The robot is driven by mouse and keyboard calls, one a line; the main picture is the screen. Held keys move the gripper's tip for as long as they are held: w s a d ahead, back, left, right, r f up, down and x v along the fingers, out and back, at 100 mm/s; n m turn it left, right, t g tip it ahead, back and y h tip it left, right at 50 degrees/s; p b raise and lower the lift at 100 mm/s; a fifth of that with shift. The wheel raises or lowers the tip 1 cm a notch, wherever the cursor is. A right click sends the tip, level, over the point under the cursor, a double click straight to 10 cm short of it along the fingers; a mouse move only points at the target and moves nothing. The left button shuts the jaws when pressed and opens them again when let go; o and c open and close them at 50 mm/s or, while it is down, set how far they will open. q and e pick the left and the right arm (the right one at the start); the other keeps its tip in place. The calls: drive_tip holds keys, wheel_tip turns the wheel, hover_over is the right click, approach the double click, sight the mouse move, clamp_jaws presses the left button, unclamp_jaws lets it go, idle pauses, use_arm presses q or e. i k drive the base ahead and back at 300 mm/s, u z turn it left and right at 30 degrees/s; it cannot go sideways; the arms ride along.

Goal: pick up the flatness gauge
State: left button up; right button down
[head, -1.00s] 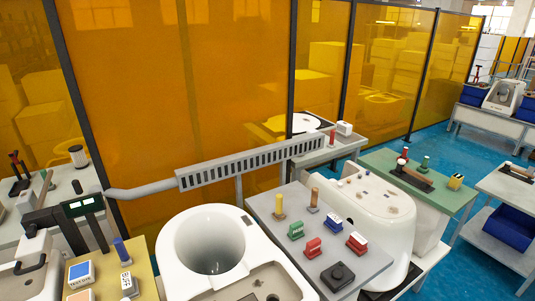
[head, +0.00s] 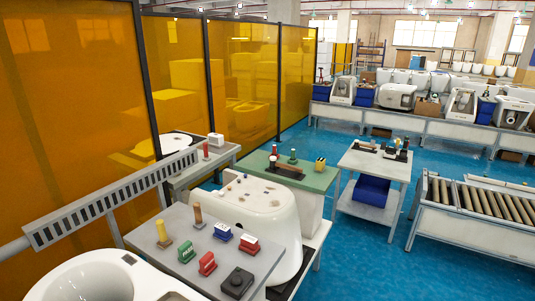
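I cannot tell for sure which thing is the flatness gauge. A long dark-brown bar-like tool (head: 287,171) lies on the green-topped table (head: 318,180), beside small red-topped and green upright pieces. A similar low brown piece (head: 365,146) lies on the white cart (head: 388,163) to the right, near several small dark upright tools (head: 397,148). Neither of my grippers shows in the head view.
A grey table (head: 190,272) in front holds red, green and blue stamp-like blocks and a black knob block (head: 237,282). White toilet bodies (head: 262,215) stand beside it. A roller conveyor (head: 480,205) stands at right. Blue floor (head: 370,250) is open between cart and conveyor.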

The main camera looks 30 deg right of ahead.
sight(320, 162)
drive_tip(key=z, duration=1.25)
